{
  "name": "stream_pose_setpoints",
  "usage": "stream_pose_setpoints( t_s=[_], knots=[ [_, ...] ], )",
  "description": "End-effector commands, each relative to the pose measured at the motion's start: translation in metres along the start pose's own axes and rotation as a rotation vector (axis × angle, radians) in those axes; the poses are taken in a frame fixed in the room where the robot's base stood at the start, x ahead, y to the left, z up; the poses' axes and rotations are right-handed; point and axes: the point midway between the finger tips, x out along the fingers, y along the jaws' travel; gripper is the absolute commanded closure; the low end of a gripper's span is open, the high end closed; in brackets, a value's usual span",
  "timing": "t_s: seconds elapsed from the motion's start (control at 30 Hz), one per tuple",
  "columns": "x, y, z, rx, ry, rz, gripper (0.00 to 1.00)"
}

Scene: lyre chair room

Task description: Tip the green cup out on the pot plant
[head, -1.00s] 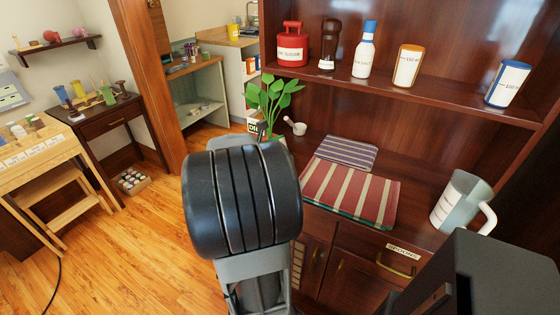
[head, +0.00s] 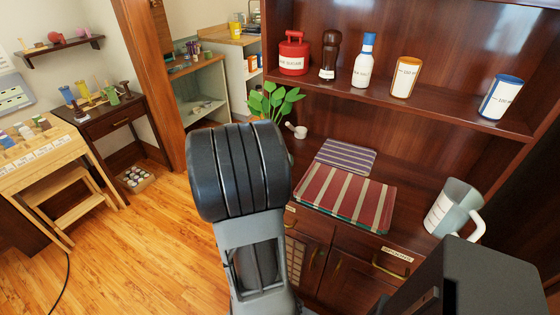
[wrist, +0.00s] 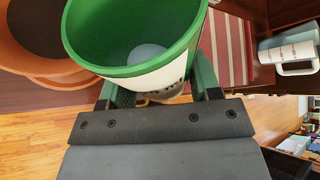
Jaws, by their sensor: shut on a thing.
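In the wrist view my gripper (wrist: 158,95) is shut on the green cup (wrist: 85,40), with a dark finger on either side. The cup is green inside with a pale, printed outside. Its open mouth faces the camera, and a pale grey patch shows at the bottom; I cannot tell if that is contents. A terracotta pot (wrist: 22,62) with a dark brown inside is at the upper left, beside the cup and partly hidden by it. In the head view the pot plant's green leaves (head: 270,101) show behind my arm, which hides the gripper and cup.
On the dark wooden counter lie a striped red mat (head: 345,195) and a striped blue mat (head: 346,156). A small white mortar (head: 297,130) is near the plant, and a jug (head: 452,208) stands at the right. Canisters and bottles line the shelf (head: 430,105) above. The floor at left is open.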

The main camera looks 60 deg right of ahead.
Motion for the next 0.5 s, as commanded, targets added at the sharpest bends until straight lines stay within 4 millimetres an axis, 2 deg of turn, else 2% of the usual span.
stream_pose_setpoints(
  t_s=[0.5],
  knots=[
    [-0.0028,-0.0043,0.0016,-0.085,0.039,-0.036,0.67]
  ],
)
